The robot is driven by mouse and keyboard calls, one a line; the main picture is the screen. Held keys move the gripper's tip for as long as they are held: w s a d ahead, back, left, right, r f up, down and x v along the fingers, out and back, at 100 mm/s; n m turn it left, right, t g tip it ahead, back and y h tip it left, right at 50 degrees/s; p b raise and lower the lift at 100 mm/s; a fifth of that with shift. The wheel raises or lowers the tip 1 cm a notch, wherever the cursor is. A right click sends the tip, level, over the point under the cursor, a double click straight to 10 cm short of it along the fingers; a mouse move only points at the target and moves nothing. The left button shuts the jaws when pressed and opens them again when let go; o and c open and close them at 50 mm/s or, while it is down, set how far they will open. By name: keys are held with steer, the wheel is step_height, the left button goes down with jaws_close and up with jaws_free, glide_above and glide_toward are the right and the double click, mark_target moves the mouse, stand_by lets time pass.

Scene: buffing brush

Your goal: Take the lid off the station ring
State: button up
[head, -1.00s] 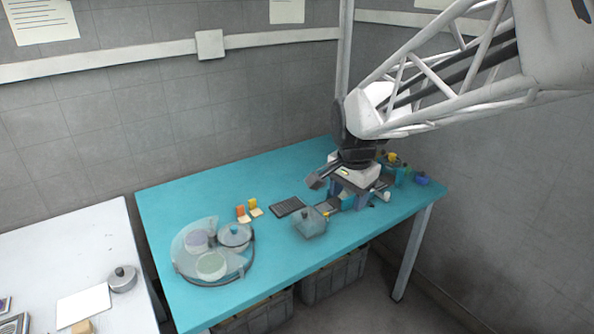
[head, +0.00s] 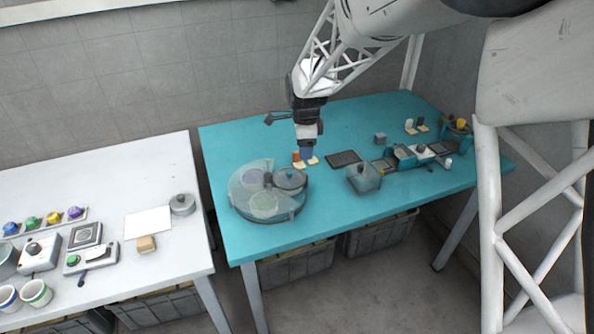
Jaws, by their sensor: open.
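The station ring (head: 285,214) is a round, partly clear tray on the left part of the teal table. It holds a lilac disc (head: 256,178) and a pale green disc (head: 264,204). A grey round lid (head: 291,180) with a dark knob sits on its right side. My gripper (head: 306,153) points down just behind and above the lid, apart from it in the picture. It is open, with nothing seen in it; its fingers are small and hard to make out. Its exact height over the table cannot be told.
Small orange and yellow blocks (head: 313,160) stand near my gripper. A white table (head: 170,250) on the left holds a grey lidded pot (head: 183,204).

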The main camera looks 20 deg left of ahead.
steer(key=m, duration=0.1)
glide_above(289, 171)
step_height(289, 171, down, 4)
steer(key=shift+s+a+r, duration=0.1)
steer(key=shift+a+r, duration=0.05)
steer(key=shift+r, duration=0.05)
steer(key=shift+f, duration=1.3)
steer(key=shift+d+f, duration=0.2)
steer(key=shift+f, duration=2.4)
steer(key=shift+c, duration=0.2)
steer(key=c, duration=1)
